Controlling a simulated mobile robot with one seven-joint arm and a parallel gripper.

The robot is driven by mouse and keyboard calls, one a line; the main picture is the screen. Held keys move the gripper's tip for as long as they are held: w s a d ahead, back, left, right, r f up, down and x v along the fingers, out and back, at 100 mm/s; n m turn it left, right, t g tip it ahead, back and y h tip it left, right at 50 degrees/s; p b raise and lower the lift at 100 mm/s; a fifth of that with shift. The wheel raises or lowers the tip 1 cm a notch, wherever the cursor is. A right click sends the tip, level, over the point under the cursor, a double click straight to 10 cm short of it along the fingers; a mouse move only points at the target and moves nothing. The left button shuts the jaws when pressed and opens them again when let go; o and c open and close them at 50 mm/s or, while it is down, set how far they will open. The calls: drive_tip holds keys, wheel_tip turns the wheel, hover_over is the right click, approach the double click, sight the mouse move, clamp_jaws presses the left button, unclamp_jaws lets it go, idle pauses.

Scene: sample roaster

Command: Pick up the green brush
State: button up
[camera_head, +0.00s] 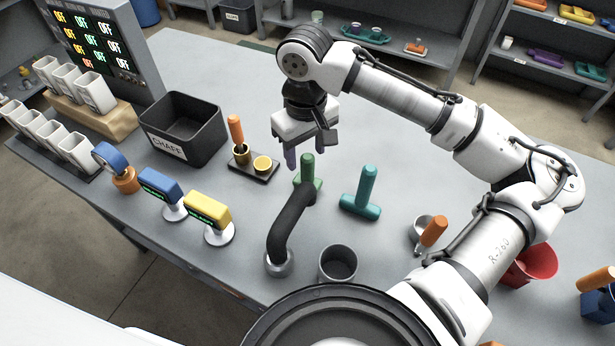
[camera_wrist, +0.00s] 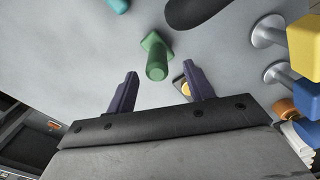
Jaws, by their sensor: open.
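The green brush (camera_head: 307,171) stands handle-up on the grey table, just beyond the black curved hose. In the wrist view the green brush (camera_wrist: 156,62) shows its round handle end and a flat green base, ahead of the fingertips and roughly midway between them. My gripper (camera_head: 305,156) is above the table beside the brush, on its far side, with its fingers pointing down. In the wrist view my gripper (camera_wrist: 160,80) has its two dark fingers spread wide apart with nothing between them. I cannot tell whether a finger touches the brush.
A teal brush (camera_head: 362,192) stands to the right. The black hose (camera_head: 291,222) curves close in front. A small tray (camera_head: 254,169) with an orange-handled tool and a yellow cup lies left, near the CHAFF bin (camera_head: 184,128). A grey cup (camera_head: 338,264) stands nearer.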

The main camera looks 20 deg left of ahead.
sight(306, 173)
wheel_tip(306, 173, down, 5)
drive_tip(key=shift+w+d+p, duration=0.1)
drive_tip(key=shift+w+p, duration=0.05)
drive_tip(key=shift+p, duration=0.35)
drive_tip(key=shift+c, duration=0.2)
drive_tip(key=c, duration=1)
